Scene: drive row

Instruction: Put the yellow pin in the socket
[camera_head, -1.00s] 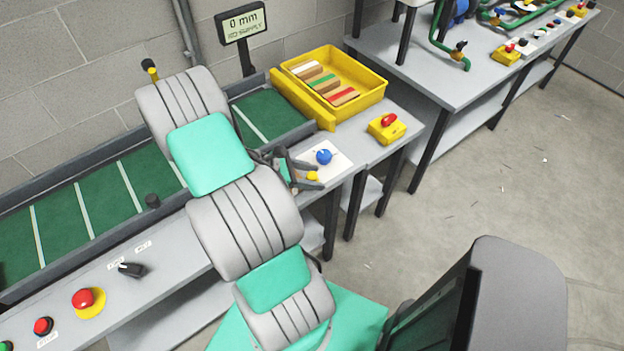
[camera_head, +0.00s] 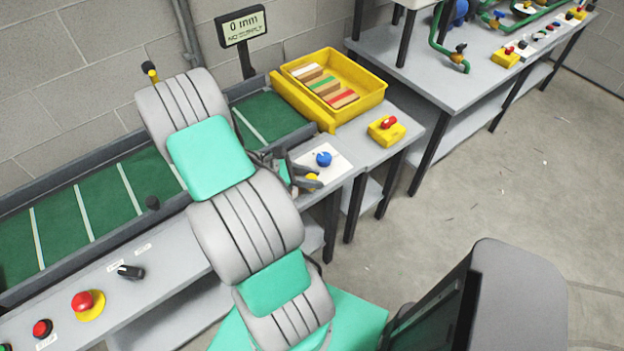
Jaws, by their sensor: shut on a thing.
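My gripper (camera_head: 307,177) is low over the near edge of a white plate (camera_head: 338,164) on the bench. It is shut on the yellow pin (camera_head: 312,178), of which only a small yellow part shows by the fingertips. A round blue knob-like piece (camera_head: 324,159) stands on the plate, just behind and right of the fingers. I cannot make out the socket; the fingers hide part of the plate. I cannot tell whether the pin touches the plate.
A yellow bin (camera_head: 368,96) with coloured blocks stands behind. A yellow box with a red button (camera_head: 387,130) is to the right. A green conveyor (camera_head: 75,215) runs along the left, with a red button (camera_head: 83,301) in front.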

